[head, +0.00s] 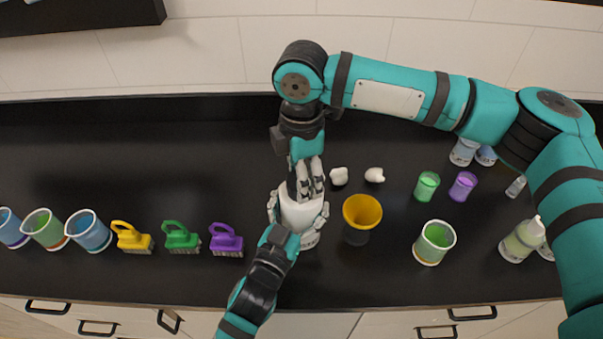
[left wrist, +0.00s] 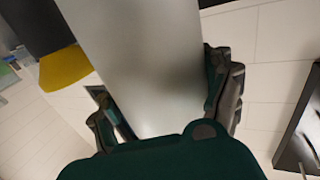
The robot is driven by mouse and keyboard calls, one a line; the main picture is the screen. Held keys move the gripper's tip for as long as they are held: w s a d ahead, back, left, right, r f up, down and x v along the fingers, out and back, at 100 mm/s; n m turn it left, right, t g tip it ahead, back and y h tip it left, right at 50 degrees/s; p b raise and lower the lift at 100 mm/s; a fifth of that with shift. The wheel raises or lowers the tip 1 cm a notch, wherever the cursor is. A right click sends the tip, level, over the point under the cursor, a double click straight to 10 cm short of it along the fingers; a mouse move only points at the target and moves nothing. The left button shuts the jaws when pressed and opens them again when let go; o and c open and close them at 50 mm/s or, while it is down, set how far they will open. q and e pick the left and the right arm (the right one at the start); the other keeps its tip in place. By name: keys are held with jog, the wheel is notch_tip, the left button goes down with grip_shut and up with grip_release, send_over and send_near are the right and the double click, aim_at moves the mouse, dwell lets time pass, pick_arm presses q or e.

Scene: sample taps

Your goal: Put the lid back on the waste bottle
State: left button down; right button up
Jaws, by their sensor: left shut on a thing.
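A white bottle (head: 301,214) stands on the dark counter near the middle, and I take it to be the waste bottle. My left gripper (head: 298,208) is shut on its body. In the left wrist view the pale cylinder (left wrist: 150,70) fills the space between the fingers (left wrist: 165,105). My right gripper (head: 311,184) points down right above the bottle's top. Its fingers are close together, and I cannot tell whether they hold anything. The bottle's mouth is hidden by these fingers. I cannot make out a lid for certain.
Two small white lumps (head: 339,176) (head: 374,175) lie behind a yellow-topped dark cup (head: 362,212), close to the bottle's right. Green (head: 434,242) and purple (head: 463,186) containers stand further right. Brushes (head: 181,237) and cups (head: 88,231) line the left. The back left counter is clear.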

jog(key=c, duration=0.7)
jog(key=shift+o, duration=0.2)
jog(key=m, duration=0.4)
jog(key=shift+m, duration=0.4)
jog(key=o, duration=1.3)
jog(key=shift+r, duration=2.25)
jog(key=shift+c, duration=0.2)
notch_tip(320, 180, up, 4)
jog(key=shift+f, duration=0.25)
